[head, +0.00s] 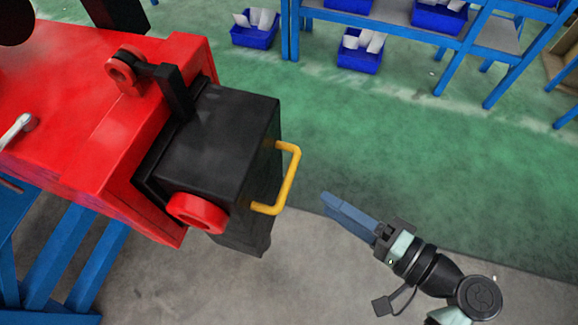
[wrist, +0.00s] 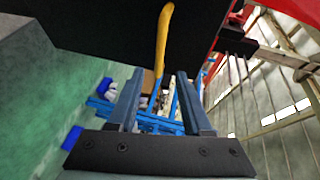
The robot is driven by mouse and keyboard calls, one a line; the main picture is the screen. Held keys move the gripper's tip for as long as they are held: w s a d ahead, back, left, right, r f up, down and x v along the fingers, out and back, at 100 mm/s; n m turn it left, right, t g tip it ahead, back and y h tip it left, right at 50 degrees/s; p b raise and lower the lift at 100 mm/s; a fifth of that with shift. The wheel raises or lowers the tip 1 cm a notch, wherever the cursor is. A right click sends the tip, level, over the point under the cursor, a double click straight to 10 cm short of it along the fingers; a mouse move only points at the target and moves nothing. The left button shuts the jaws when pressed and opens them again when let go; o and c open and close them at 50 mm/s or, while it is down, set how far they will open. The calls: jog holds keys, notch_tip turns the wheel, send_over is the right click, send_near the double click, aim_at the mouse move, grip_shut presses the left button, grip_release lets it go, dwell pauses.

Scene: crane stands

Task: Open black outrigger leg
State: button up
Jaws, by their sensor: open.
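The black outrigger leg (head: 222,130) is a boxy black part at the end of the red crane beam (head: 75,85). A yellow handle (head: 290,180) stands out from its right face. In the wrist view the black leg (wrist: 110,25) fills the top, and the yellow handle (wrist: 162,45) hangs ahead, between the lines of the two fingers. My gripper (head: 328,203) is to the right of the handle and a little below it in the head view, apart from it. In the wrist view my gripper (wrist: 160,95) has its blue-grey fingers wide apart with nothing between them.
Red round knobs (head: 198,212) sit on the leg and beam. Blue legs (head: 68,255) stand under the beam at left. A blue shelf (head: 465,45) with blue bins (head: 360,52) stands at the back right. The green floor (head: 400,130) between is clear.

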aim_at(289, 176)
jog(key=p+x, duration=0.2)
jog(key=x, duration=0.8)
jog(key=shift+w+a+f, duration=0.1)
jog(key=shift+w+a, duration=0.2)
grip_shut()
dwell(0.9)
